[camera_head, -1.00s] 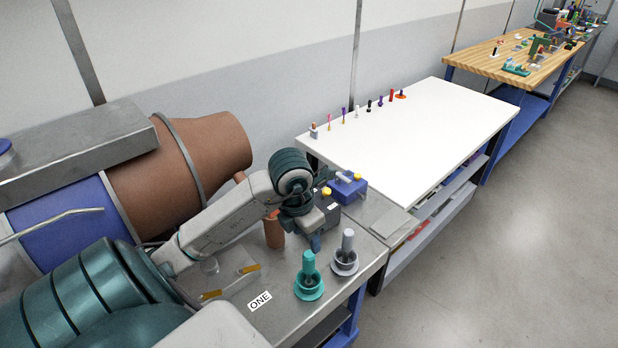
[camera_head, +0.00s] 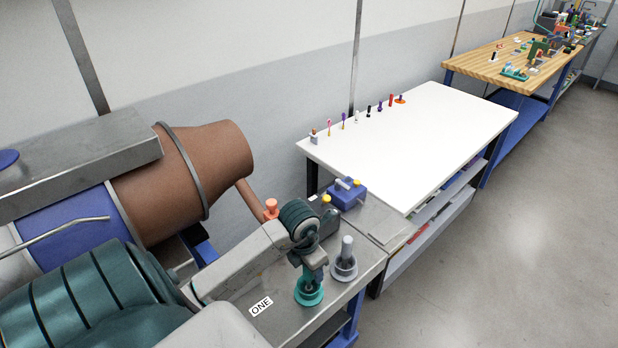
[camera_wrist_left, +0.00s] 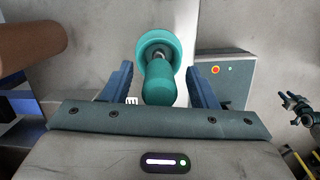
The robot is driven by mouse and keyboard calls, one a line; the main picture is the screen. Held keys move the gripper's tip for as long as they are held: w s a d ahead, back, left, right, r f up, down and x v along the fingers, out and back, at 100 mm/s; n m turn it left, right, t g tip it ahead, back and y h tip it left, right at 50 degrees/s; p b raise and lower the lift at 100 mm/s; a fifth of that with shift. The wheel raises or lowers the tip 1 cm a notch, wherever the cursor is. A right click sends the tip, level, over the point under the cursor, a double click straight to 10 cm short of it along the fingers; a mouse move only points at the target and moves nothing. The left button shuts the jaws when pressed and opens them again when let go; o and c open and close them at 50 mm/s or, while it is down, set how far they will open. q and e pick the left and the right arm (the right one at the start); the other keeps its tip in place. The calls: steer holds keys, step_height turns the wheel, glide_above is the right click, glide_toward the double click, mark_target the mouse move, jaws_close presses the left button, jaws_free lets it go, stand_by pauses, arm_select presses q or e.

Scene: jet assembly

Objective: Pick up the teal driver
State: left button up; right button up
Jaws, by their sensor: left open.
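The teal driver (camera_wrist_left: 159,86) stands in a round teal holder (camera_wrist_left: 157,45) in the left wrist view, its handle towards me. In the head view the teal holder (camera_head: 309,292) is at the front of the metal bench, and the driver is mostly hidden behind my gripper. My left gripper (camera_wrist_left: 160,80) is open, with one blue finger on each side of the driver handle and gaps showing. In the head view my left gripper (camera_head: 314,274) is directly over the teal holder.
A grey driver (camera_head: 346,250) stands in its grey holder (camera_head: 344,269) just right of the teal one. A blue block device (camera_head: 347,194) sits behind. A brown engine body (camera_head: 170,180) fills the left. The white table (camera_head: 415,140) beyond has small tools along its far edge.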

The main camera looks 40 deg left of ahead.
arm_select(q)
steer(key=c, duration=1)
steer(key=shift+c, duration=0.2)
